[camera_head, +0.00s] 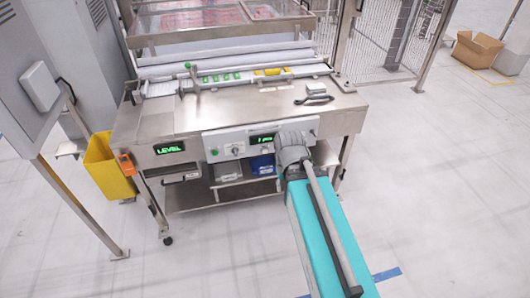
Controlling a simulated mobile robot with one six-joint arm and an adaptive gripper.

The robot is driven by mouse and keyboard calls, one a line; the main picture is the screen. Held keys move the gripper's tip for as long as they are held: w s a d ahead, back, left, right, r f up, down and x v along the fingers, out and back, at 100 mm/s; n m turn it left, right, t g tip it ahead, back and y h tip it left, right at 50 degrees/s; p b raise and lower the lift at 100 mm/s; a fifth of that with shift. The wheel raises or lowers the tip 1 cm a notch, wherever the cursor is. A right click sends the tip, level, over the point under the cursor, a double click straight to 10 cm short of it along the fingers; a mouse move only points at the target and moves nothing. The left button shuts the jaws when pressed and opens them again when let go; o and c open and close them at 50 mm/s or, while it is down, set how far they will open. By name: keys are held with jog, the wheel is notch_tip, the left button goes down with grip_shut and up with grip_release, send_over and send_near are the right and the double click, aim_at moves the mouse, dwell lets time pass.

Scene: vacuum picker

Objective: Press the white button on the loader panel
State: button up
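The loader panel (225,141) is a pale strip on the front of a steel workbench. It has a small green-lit display (262,139), a green button (214,152) at its left and a small knob or switch (236,151) near the middle. I cannot make out a white button. My teal arm reaches up from the lower right. Its grey end (293,150) overlaps the right part of the panel and hides what is behind it. The gripper's fingers cannot be made out, and I cannot tell whether anything touches the panel.
The steel workbench (150,125) carries a LEVEL display, a dark handled tool (314,100) and a rail with green and yellow pieces. Grey and blue bins stand on its lower shelf. Floor at right is clear.

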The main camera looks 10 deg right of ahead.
grip_shut()
dwell(1.1)
